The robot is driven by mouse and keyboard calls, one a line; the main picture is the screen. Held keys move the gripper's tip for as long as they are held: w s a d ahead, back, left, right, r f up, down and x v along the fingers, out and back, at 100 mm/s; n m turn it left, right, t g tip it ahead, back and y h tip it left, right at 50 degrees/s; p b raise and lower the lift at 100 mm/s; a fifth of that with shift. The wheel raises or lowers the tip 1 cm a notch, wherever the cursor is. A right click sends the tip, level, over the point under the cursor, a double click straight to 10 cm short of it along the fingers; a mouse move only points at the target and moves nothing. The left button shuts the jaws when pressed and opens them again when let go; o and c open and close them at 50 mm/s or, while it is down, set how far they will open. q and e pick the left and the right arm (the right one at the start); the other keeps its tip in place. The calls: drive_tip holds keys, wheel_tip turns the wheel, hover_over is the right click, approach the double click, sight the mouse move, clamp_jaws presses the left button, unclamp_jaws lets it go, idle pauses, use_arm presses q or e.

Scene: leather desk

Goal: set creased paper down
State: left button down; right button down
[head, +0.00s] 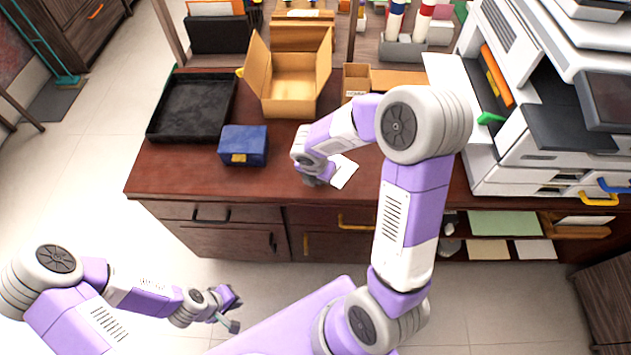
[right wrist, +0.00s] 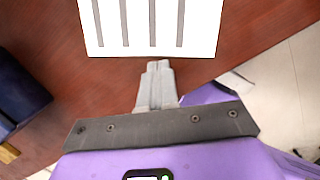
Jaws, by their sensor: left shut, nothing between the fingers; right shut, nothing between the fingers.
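The creased paper (head: 343,171) lies on the dark red desk, right of the blue box, partly covered by my right arm in the head view. In the right wrist view the paper (right wrist: 150,25) is a white sheet with several grey stripes across it. My right gripper (right wrist: 158,66) is shut and empty, its tips just short of the paper's near edge; I cannot tell whether they touch it. My left gripper (head: 232,312) is shut and empty, out over the floor in front of the desk, far from the paper.
A blue box (head: 243,145) sits left of my right gripper. A black tray (head: 160,131) and an open cardboard box (head: 292,105) stand behind it. A printer (head: 545,150) fills the right side. The desk's front left (head: 190,180) is bare.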

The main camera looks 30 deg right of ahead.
drive_tip(key=w+d+p, duration=0.1)
drive_tip(key=d+p, duration=0.1)
drive_tip(key=w+d+p, duration=0.1)
drive_tip(key=d, duration=0.1)
drive_tip(key=shift+w+r+p, duration=0.15)
drive_tip(key=shift+w+p, duration=0.2)
drive_tip(key=shift+w+d, duration=0.2)
drive_tip(key=shift+d, duration=0.1)
drive_tip(key=shift+f, duration=0.2)
